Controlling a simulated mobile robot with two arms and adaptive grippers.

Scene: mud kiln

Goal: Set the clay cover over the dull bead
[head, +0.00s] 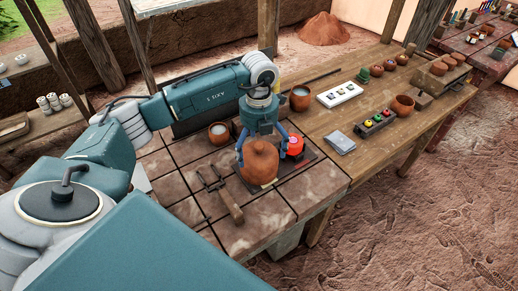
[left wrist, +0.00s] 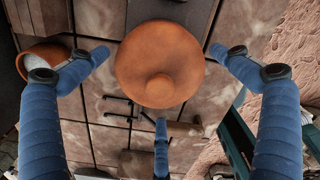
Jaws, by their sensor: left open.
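The clay cover (head: 260,163) is a brown-orange dome with a knob on top, upright on or just above a dark plate (head: 310,157) on the tiled bench. In the left wrist view the cover (left wrist: 160,62) is a round disc seen from above. My left gripper (head: 262,146) points down over the cover, its blue fingers spread around it. In the left wrist view the fingers are apart, with gaps beside the cover's rim. A glowing red bead (head: 295,145) sits right beside the cover. I see no dull bead; the cover may hide it. My right gripper is out of view.
A rack of coloured beads (head: 376,122), a white tray (head: 340,94) and a grey pad (head: 341,145) lie right. The tiled front edge is clear.

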